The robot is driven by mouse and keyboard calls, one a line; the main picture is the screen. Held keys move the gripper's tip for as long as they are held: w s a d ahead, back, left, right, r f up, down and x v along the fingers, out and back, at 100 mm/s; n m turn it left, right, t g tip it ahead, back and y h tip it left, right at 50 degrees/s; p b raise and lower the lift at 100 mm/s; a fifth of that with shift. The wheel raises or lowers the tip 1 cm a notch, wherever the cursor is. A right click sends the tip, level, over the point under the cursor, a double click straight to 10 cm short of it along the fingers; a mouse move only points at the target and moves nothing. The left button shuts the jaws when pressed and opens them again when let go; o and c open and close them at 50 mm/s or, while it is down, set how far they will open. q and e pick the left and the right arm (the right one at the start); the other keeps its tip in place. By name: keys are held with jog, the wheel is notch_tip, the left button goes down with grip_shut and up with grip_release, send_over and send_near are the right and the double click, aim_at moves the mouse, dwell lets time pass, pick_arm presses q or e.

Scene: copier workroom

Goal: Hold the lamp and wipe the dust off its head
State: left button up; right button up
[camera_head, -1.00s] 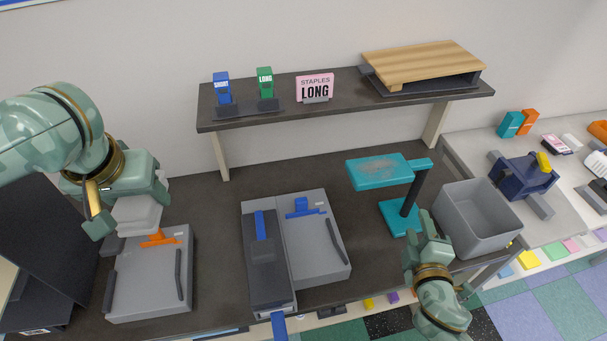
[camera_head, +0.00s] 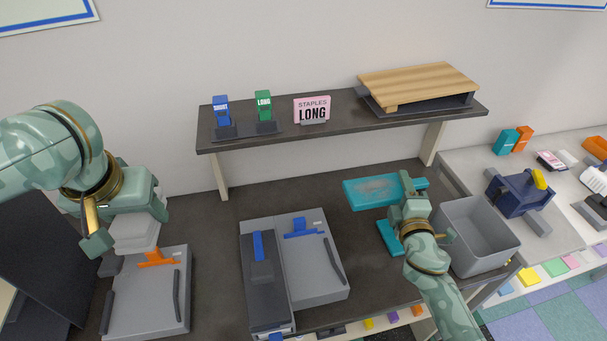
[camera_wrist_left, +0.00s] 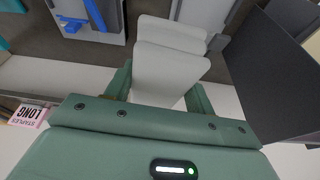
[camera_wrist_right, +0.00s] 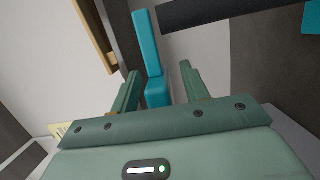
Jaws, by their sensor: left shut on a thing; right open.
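The teal desk lamp (camera_head: 362,195) stands on the right of the dark table in the head view. A greyish dust patch covers the top of its flat head, and its teal base (camera_head: 389,240) is partly hidden by my right arm. My right gripper (camera_head: 411,188) is open at the right end of the head. In the right wrist view a teal part of the lamp (camera_wrist_right: 152,60) shows between the spread fingers; contact cannot be told. My left gripper (camera_head: 128,212) is shut on a whitish cloth (camera_head: 134,236), also seen in the left wrist view (camera_wrist_left: 168,68), above the left grey device.
A grey bin (camera_head: 472,262) stands right of the lamp. Grey devices with orange (camera_head: 155,258) and blue (camera_head: 302,228) parts sit on the table. A shelf (camera_head: 335,125) with stapler boxes and a wooden board (camera_head: 420,84) runs behind. Bare table lies between the devices.

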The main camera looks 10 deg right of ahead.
jog(key=shift+w, duration=0.1)
grip_shut()
jog(key=shift+f, duration=0.2)
dwell(1.1)
